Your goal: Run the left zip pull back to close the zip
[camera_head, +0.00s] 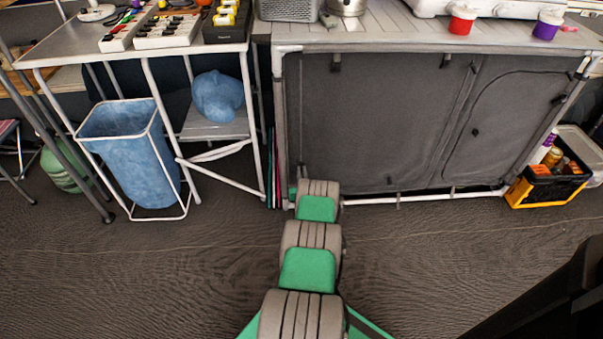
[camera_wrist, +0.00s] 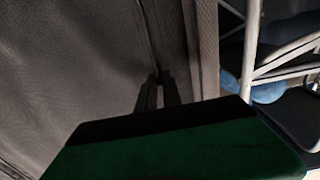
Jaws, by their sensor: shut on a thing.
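The grey fabric front (camera_head: 370,120) of the kitchen cabinet stands ahead, and its left edge is near the end of my arm. In the wrist view a dark zip line (camera_wrist: 153,35) runs down the fabric (camera_wrist: 75,65) beside the pale cabinet edge (camera_wrist: 207,50). My gripper (camera_wrist: 160,80) has its two dark fingers close together on this line, shut on the left zip pull. The pull itself is mostly hidden between the fingers. In the head view my own arm hides most of the gripper, low at the cabinet's left corner.
A blue bin in a white frame (camera_head: 130,150) and a side table with a blue bag (camera_head: 217,95) stand left of the cabinet. A black and yellow crate (camera_head: 548,185) stands at its right. The cabinet's lower rail (camera_head: 440,195) is near the floor. The floor in front is clear.

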